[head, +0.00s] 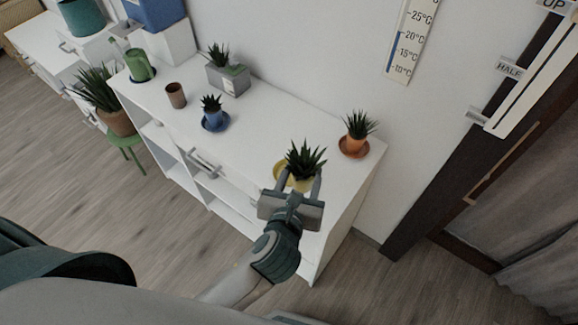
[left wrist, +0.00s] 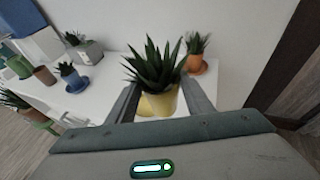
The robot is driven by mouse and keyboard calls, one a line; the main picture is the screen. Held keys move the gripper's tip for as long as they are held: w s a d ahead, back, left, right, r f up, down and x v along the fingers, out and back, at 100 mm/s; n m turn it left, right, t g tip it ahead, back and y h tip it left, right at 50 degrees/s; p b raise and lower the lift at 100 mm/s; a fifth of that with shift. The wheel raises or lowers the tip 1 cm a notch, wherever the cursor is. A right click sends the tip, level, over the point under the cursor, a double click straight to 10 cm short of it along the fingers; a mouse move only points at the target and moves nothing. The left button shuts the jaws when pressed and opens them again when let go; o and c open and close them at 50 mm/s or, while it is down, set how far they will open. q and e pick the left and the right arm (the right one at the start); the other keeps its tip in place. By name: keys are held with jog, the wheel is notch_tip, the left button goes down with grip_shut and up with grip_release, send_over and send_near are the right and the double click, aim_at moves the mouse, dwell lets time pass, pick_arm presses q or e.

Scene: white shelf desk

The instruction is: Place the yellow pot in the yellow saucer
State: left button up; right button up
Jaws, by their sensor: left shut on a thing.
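The yellow pot (left wrist: 158,103) holds a spiky green plant and sits between the fingers of my left gripper (head: 298,182). The gripper is shut on the pot, one finger on each side; it also shows in the left wrist view (left wrist: 158,98). In the head view the pot is partly hidden by the fingers and leaves. The yellow saucer (head: 281,171) shows at the left of the pot, on the desk near its front edge. The pot overlaps the saucer in the picture; I cannot tell whether it touches it. My right gripper is not in view.
On the white desk (head: 260,130) stand an orange pot on its saucer (head: 354,146), a blue pot on its saucer (head: 215,119), a brown cup (head: 176,95), a grey planter (head: 228,79) and a green watering can (head: 139,66). The desk between the blue and yellow saucers is clear.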

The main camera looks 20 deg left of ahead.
pick_arm(q)
jog(key=w+a+f+p, duration=0.1)
jog(key=w+a+f, duration=0.5)
jog(key=w, duration=0.3)
jog(key=shift+f+p, duration=0.2)
jog(key=shift+p, duration=0.15)
jog(key=shift+f, duration=2)
jog(key=shift+f, duration=0.2)
jog(key=o, duration=1.4)
jog(key=shift+s+r, duration=0.1)
jog(key=shift+r, duration=0.1)
